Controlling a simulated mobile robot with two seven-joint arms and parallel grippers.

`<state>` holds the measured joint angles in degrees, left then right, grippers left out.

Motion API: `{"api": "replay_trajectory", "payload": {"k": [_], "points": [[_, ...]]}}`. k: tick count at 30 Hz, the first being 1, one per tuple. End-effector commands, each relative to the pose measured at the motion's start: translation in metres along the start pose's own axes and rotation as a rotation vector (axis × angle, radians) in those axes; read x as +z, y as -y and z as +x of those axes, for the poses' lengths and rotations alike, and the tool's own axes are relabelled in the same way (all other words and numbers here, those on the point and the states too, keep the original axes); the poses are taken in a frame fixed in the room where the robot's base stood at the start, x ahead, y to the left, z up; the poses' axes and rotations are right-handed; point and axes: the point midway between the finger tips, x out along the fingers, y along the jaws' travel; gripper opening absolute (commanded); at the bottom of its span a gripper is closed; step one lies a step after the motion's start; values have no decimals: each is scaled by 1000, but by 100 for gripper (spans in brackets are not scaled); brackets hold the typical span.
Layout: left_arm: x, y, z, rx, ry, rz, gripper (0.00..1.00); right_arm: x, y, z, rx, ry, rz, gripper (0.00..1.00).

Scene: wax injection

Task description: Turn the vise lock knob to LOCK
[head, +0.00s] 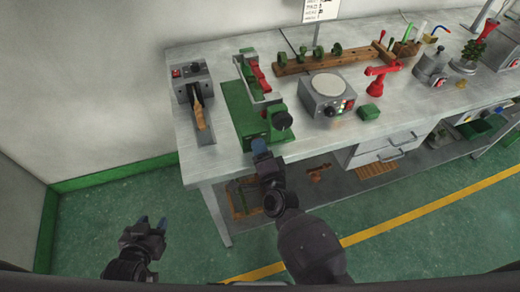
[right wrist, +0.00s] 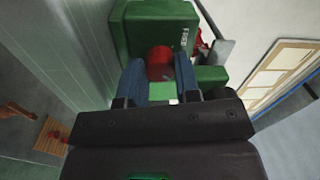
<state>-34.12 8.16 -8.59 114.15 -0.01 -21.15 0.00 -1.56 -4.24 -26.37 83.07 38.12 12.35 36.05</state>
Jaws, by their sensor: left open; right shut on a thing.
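The green vise (head: 240,108) stands near the front edge of the bench, with a black round knob (head: 281,120) on its right side. My right gripper (head: 260,146) is at the front end of the vise. In the right wrist view, its blue fingers (right wrist: 159,68) are shut on a red round knob (right wrist: 160,60) on the vise's green body (right wrist: 150,25). The red knob is hidden behind the gripper in the head view. Its lock setting is not readable. My left gripper (head: 150,225) is open and empty, low above the floor, left of the bench.
A grey machine with a wooden piece (head: 200,100) stands left of the vise. A grey control box with a round plate (head: 326,95) and a red stand (head: 380,78) are to the right. A wooden rack (head: 325,60) lies behind. Floor left of the bench is clear.

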Motion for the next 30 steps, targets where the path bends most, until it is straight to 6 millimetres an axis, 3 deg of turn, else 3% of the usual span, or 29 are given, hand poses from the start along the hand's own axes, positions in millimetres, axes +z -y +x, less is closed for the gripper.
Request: {"api": "replay_trajectory", "payload": {"k": [16, 17, 21, 30], "points": [[8, 0, -3, -2, 15, -2, 43, 0, 1, 0, -1, -3, 23, 7], [8, 0, -3, -2, 15, -2, 43, 0, 1, 0, -1, -3, 23, 35], [8, 0, -3, -2, 14, -1, 43, 0, 1, 0, -1, -2, 22, 56], [4, 0, -1, -1, 8, 0, 43, 0, 0, 0, 1, -1, 21, 56]]}}
